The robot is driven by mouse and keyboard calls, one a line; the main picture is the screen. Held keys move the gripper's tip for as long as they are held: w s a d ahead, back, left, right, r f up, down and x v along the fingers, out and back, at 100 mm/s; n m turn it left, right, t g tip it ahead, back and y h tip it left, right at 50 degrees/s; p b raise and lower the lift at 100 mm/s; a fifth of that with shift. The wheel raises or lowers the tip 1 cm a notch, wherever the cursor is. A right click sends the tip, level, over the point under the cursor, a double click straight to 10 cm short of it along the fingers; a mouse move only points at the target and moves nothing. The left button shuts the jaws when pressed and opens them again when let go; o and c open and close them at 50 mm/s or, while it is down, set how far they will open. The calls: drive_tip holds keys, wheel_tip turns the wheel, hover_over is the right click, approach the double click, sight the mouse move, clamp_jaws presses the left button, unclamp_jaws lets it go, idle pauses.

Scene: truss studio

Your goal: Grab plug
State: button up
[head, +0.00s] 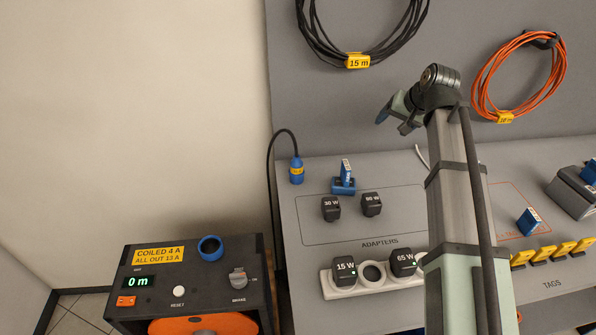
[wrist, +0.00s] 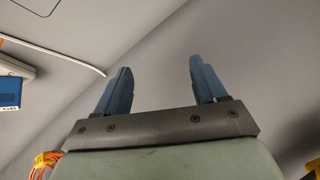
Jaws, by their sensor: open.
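A blue plug (head: 297,171) with a yellow band stands on the grey bench near its left edge, on the end of a black cable that arches up and over to the left. My gripper (head: 394,114) is above and to the right of the plug, well apart from it, in front of the back panel. In the wrist view my gripper (wrist: 160,72) is open, with nothing between its two blue fingers. The plug does not show in the wrist view.
Black adapters (head: 331,208) stand right of the plug, by a blue holder (head: 343,186). A white power strip (head: 335,292) carries two more. A reel box (head: 142,308) with a blue round socket (head: 210,248) stands at lower left. Coiled black (head: 308,37) and orange cables (head: 480,90) hang behind.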

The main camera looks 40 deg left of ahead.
sight(296, 156)
drive_tip(key=s+a+n+g+h, duration=0.1)
drive_tip(key=s+a+n+g, duration=0.1)
drive_tip(key=s+a+n, duration=1.1)
drive_tip(key=shift+s+a+f+m+h, duration=0.1)
drive_tip(key=shift+s+a+f+m, duration=0.55)
drive_tip(key=shift+a+f, duration=1)
drive_tip(key=shift+s+a+f+m+h, duration=0.1)
drive_tip(key=shift+s+a+f+m, duration=0.6)
drive_tip(key=shift+f, duration=1.75)
drive_tip(key=shift+s+a+f+m+h, duration=0.1)
drive_tip(key=shift+s+a+f+m, duration=0.25)
drive_tip(key=shift+s+a+f, duration=0.95)
drive_tip(key=shift+w+a+f, duration=0.1)
drive_tip(key=shift+w+f, duration=0.4)
drive_tip(key=shift+f, duration=0.2)
drive_tip(key=shift+c, duration=0.3)
drive_tip(key=c, duration=1.1)
